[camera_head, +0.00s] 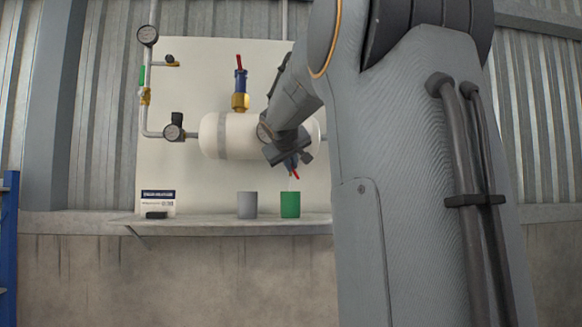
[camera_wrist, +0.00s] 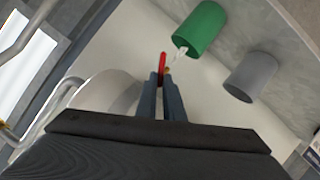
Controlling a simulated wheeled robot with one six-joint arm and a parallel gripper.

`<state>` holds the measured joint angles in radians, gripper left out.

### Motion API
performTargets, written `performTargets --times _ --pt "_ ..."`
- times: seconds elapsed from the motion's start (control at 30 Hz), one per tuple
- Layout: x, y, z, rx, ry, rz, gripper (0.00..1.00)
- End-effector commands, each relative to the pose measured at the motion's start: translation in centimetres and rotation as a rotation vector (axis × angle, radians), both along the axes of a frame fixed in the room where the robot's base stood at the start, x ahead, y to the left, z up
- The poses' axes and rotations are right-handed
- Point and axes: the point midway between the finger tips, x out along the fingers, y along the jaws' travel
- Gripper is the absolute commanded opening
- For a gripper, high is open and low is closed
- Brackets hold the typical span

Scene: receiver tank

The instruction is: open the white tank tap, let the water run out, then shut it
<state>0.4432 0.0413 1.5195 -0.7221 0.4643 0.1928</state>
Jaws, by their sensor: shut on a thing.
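The white tank (camera_head: 232,136) lies sideways against the pale panel, and its curved side shows in the wrist view (camera_wrist: 105,92). My gripper (camera_head: 291,164) is at the tank's lower right. In the wrist view my gripper (camera_wrist: 161,80) is shut on the red tap handle (camera_wrist: 162,61); the red handle also shows in the head view (camera_head: 296,174). A short pale streak (camera_wrist: 180,52), perhaps water, shows between the tap and the green cup (camera_wrist: 201,28). The green cup (camera_head: 290,205) stands on the shelf below the tap. My fingers and arm hide most of the tap body.
A grey cup (camera_head: 247,205) stands left of the green cup on the shelf (camera_head: 220,222). A brass valve (camera_head: 240,101) with a blue and red top rises from the tank. Gauges and pipes (camera_head: 148,110) run along the left. A small sign (camera_head: 158,200) stands at the shelf's left.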

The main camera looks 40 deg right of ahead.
Motion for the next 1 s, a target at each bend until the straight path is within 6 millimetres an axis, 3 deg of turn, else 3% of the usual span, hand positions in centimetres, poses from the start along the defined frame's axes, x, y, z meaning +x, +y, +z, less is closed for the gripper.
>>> performTargets --times 0.37,1.0 --pt "0.3 0.2 -0.7 -0.17 0.102 0.0 0.0" --pt "0.4 0.5 -1.2 -0.638 0.389 -0.001 0.0"
